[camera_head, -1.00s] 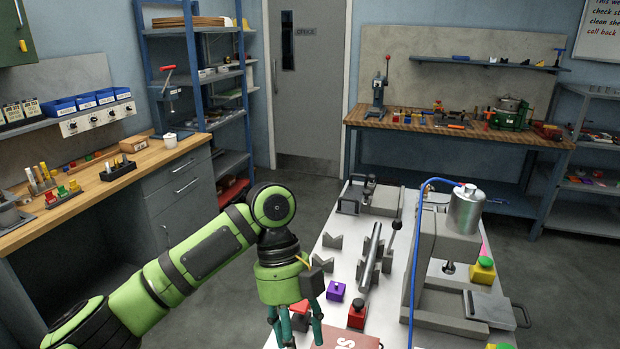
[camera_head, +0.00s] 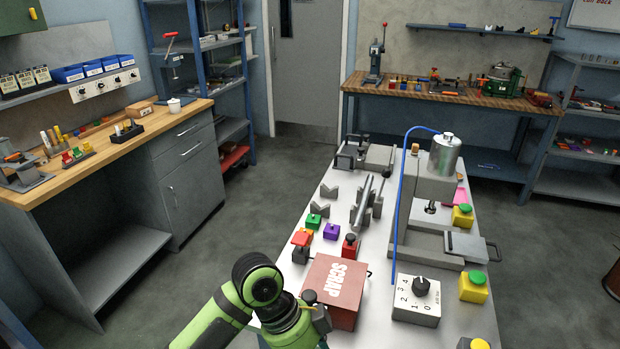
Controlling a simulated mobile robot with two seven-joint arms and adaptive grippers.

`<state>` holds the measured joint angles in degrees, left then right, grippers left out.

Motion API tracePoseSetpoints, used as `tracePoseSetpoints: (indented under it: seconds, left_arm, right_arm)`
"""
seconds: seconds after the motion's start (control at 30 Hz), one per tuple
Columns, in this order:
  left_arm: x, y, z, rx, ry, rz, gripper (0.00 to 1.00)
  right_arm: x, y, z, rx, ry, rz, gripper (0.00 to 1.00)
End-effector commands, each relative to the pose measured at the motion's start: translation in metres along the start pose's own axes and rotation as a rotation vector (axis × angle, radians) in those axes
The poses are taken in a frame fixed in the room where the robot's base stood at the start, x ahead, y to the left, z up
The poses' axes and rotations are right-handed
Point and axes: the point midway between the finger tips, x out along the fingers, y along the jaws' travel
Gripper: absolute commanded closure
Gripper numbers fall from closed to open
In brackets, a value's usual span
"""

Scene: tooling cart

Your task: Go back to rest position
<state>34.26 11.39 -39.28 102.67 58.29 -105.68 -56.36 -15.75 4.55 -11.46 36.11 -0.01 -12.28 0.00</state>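My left arm comes in at the bottom, left of the middle, beside the white cart top (camera_head: 312,258). Its wrist is next to the red SCRAP box (camera_head: 333,290) and covers part of the box's left side. The fingers of my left gripper are below the picture's edge, so its opening is hidden. My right arm and gripper are not in view.
The cart holds a press with a silver cylinder (camera_head: 445,156), a dial box (camera_head: 416,300), yellow button boxes (camera_head: 472,287), a purple block (camera_head: 331,231) and a green block (camera_head: 313,221). A wooden workbench (camera_head: 165,120) stands left, with open floor between.

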Motion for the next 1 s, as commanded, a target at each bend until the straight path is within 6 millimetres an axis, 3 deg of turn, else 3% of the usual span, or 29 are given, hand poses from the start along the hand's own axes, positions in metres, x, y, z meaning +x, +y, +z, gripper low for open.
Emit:
tracePoseSetpoints:
  seconds: [0.03, 0.13, 0.23, 0.37, 0.6, 1.0]
  left_arm:
    - [0.015, 0.01, 0.003, -0.105, 0.022, -0.036, 0.44]
    - [0.033, 0.025, 0.015, -0.343, 0.041, -0.126, 0.44]
    - [0.045, 0.045, 0.034, -0.597, 0.05, -0.216, 0.44]
    - [0.053, 0.078, 0.067, -0.931, 0.034, -0.333, 0.44]
    - [0.05, 0.136, 0.114, -1.331, -0.034, -0.494, 0.44]
    - [0.026, 0.219, 0.164, -1.707, -0.172, -0.7, 0.44]
  right_arm:
    - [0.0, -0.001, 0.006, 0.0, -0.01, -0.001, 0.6]
    - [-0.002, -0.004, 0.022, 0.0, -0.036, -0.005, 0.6]
    - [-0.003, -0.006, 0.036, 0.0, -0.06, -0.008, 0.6]
    - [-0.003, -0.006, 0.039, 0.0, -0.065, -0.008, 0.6]
    - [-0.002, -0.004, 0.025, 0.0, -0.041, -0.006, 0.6]
    - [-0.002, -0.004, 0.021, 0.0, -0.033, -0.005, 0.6]
